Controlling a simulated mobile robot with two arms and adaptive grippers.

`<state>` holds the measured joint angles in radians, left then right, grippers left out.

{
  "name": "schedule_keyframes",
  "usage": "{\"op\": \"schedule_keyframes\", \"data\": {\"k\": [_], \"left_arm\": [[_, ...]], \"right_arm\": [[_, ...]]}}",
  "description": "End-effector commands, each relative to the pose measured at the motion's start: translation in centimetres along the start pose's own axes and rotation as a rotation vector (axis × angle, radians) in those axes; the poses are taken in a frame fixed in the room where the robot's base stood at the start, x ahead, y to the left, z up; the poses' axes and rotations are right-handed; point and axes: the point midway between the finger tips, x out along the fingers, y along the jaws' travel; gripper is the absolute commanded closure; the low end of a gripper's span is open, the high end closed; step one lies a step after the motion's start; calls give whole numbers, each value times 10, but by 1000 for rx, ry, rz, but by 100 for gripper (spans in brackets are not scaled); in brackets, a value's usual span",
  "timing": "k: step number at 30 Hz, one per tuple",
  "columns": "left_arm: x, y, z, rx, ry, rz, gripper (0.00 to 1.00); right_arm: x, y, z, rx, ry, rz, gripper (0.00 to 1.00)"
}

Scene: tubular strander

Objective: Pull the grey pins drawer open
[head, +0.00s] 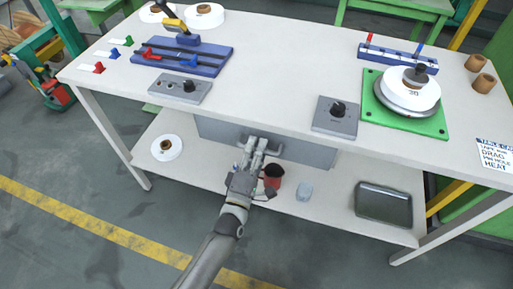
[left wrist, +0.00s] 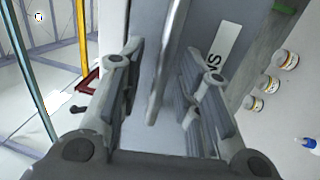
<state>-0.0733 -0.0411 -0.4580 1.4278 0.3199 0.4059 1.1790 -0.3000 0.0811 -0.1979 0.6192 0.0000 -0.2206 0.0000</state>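The grey pins drawer (head: 220,130) hangs under the front edge of the white table; its grey front shows in the head view. In the left wrist view the drawer front (left wrist: 203,22) fills the middle, with a white label (left wrist: 222,52) partly readable as "NS". A grey bar handle (left wrist: 166,60) stands out from the front. My left gripper (head: 260,143) is at the drawer front. In the left wrist view its two fingers (left wrist: 158,95) are apart, with the handle bar between them and gaps visible on both sides. My right gripper is in neither view.
The white table (head: 270,75) holds grey knob boxes, a blue fixture (head: 185,58) and a green plate (head: 445,128) with a reel.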

Motion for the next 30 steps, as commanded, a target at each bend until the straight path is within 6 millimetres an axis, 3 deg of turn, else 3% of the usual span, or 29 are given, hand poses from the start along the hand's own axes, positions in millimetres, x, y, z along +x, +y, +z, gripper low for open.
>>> {"op": "schedule_keyframes", "data": {"k": [9, 16, 30], "left_arm": [[2, 0, 0, 0, 0, -1, 70], [2, 0, 0, 0, 0, -1, 99], [-1, 0, 0, 0, 0, -3, 100]], "right_arm": [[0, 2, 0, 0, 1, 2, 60], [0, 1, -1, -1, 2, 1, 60], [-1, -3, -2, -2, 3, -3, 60]]}}
